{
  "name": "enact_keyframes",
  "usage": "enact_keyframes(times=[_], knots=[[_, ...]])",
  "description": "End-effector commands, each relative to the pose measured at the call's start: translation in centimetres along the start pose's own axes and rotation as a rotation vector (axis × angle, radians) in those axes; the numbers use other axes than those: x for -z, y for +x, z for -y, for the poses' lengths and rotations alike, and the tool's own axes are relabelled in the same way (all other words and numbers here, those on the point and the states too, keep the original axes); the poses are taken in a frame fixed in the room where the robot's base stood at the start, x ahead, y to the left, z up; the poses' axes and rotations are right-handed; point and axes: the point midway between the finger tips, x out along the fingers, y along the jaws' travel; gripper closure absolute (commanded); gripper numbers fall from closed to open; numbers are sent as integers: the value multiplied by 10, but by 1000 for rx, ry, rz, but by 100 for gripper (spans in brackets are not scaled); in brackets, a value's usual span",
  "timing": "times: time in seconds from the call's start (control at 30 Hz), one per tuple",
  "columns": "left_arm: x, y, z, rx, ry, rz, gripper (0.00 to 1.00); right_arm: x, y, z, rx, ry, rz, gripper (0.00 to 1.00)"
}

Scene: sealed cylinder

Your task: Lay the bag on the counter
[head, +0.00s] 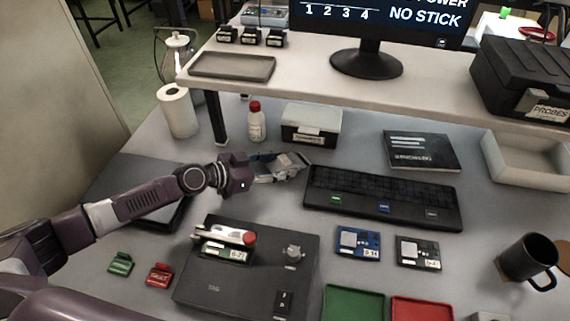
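My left gripper (283,167) reaches in from the left over the middle of the grey counter (335,205). It is just left of the black keyboard-like tray and in front of the white-lidded box. A small silvery-grey shape shows at its fingertips. I cannot tell whether this is a bag or part of the fingers, nor whether the fingers are open or shut. No bag can be clearly made out elsewhere. My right gripper is not in view.
A black tray (380,197), a dark book (421,150), a white-lidded box (311,123) and a red-capped bottle (256,122) surround the gripper. A dark case (247,272) lies in front. A mug (527,259) stands at right. A shelf (300,82) spans the back.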

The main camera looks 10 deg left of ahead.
Motion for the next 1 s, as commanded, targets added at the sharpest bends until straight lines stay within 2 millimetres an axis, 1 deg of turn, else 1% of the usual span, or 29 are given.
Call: enact_keyframes(times=[0.03, 0.2, 0.23, 0.37, 0.47, 0.57, 0.77, 0.9, 1.0], knots=[[0, 0, 0, 0, 0, 0, 63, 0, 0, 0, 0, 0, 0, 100], [0, 0, 0, 0, 0, 0, 82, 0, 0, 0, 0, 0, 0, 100], [0, 0, 0, 0, 0, 0, 84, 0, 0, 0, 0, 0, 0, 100], [0, 0, 0, 0, 0, 0, 84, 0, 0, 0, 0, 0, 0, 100], [4, -2, 0, 1, 3, 0, 84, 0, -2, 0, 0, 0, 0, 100], [15, -6, 0, 0, 4, -1, 84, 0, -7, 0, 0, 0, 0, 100], [49, -20, 0, 0, 5, -2, 84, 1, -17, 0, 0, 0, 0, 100], [71, -30, 0, 1, 4, -2, 84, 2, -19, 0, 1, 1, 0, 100], [82, -34, 0, -1, 3, -2, 84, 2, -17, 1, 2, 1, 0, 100]])
